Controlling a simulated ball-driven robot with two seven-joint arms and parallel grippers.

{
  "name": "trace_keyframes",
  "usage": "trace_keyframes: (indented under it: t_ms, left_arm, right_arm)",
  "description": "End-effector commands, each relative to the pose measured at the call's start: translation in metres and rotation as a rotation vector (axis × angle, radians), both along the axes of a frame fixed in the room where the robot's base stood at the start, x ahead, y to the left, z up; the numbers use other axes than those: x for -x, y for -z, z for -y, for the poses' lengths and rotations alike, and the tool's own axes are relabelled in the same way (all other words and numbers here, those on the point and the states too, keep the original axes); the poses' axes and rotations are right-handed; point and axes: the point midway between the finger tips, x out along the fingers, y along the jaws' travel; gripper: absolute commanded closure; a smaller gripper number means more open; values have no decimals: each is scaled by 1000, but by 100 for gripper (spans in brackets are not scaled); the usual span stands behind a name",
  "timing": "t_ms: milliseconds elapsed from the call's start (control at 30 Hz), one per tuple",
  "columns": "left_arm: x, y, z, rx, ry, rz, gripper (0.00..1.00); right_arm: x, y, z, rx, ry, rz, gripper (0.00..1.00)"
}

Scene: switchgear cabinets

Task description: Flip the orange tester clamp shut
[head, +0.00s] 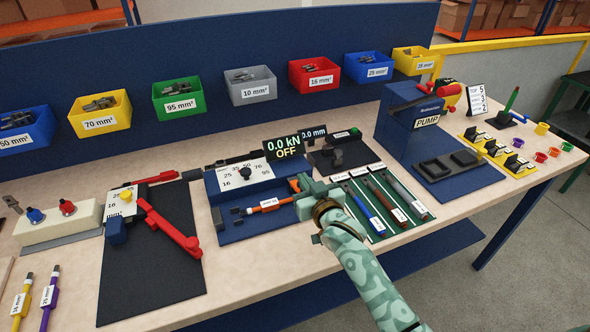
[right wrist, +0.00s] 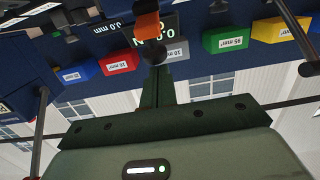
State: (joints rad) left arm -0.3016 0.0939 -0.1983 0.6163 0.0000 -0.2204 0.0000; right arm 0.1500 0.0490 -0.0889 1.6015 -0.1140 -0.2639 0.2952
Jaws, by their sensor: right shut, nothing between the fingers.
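The blue tester (head: 238,228) stands mid-bench, with a display (head: 285,144) reading 0.0 kN and OFF. A small orange part (head: 294,185), which looks like the tester clamp, shows at my right gripper's tips. It also shows in the right wrist view (right wrist: 147,27), just beyond the fingertips. An orange-sleeved cable (head: 270,204) with a white label lies across the tester. My right gripper (head: 304,184) is shut and empty, over the tester's right end. Its shut fingers (right wrist: 157,85) point at the orange part; I cannot tell whether they touch. The gripper hides the clamp's base. My left gripper is out of view.
Right of the tester, a green mat (head: 425,198) holds several labelled cables near my forearm. The blue pump (head: 408,118) stands further right. A red-handled crimper (head: 168,230) lies on a black mat at left. Coloured bins (head: 250,86) line the blue back panel.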

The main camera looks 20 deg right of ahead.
Motion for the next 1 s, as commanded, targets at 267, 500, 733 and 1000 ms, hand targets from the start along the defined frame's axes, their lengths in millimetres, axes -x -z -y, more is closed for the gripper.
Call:
trace_keyframes:
  t_ms: [267, 500, 733, 1000]
  left_arm:
    - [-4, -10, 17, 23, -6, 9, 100]
    - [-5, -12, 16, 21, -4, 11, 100]
    - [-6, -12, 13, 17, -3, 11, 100]
    - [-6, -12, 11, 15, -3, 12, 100]
  right_arm:
    - [12, 15, 0, -1, 1, -2, 100]
    - [17, 24, 0, -1, 0, -2, 100]
    - [18, 26, 0, 0, 0, -2, 100]
    - [18, 27, 0, 0, 0, -2, 100]
